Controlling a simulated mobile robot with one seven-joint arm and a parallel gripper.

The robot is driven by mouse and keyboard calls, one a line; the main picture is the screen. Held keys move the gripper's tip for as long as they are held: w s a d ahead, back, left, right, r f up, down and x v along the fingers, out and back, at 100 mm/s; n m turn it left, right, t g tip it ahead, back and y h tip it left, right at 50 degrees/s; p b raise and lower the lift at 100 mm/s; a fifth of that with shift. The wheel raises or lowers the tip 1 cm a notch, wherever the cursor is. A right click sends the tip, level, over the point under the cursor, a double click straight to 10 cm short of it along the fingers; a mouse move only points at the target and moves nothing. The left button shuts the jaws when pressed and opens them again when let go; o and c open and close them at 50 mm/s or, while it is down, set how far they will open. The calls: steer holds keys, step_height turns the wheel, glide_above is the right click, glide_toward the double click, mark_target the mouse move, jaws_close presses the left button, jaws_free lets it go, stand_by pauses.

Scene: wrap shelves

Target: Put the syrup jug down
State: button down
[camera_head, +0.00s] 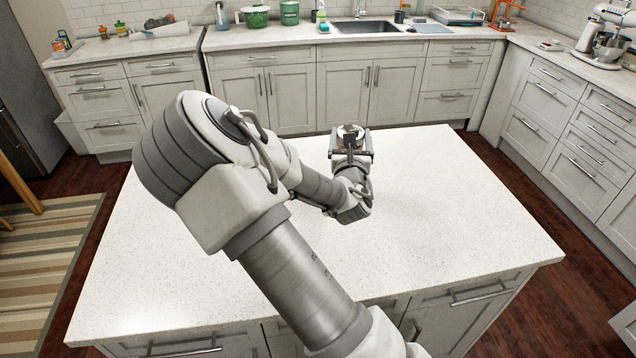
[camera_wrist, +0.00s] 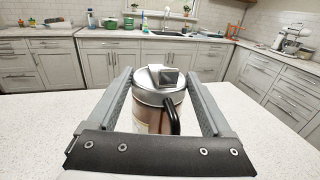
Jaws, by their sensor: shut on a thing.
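The syrup jug (camera_wrist: 152,112) is between the two fingers of my gripper (camera_wrist: 160,92) in the wrist view. It has a silver lid, a brown body and a black handle on its right side, and looks upright. My gripper is shut on it. In the head view, the jug's top (camera_head: 350,131) shows just beyond my gripper (camera_head: 350,148), over the far part of the white island counter (camera_head: 450,220). The jug's base is hidden, so I cannot tell whether it touches the counter.
The island counter is otherwise bare, with free room left and right of my arm. Beyond the floor gap, the back counter holds a sink (camera_head: 365,27), green pots (camera_head: 289,12) and small items. A stand mixer (camera_head: 606,35) stands on the right counter.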

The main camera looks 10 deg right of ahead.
steer(key=s+a+f, duration=0.2)
steer(key=a+f, duration=0.6)
steer(key=f, duration=0.1)
steer(key=shift+s, duration=0.35)
steer(key=shift+f, duration=0.15)
steer(key=shift+c, duration=0.6)
jaws_free()
steer(key=shift+o, duration=0.6)
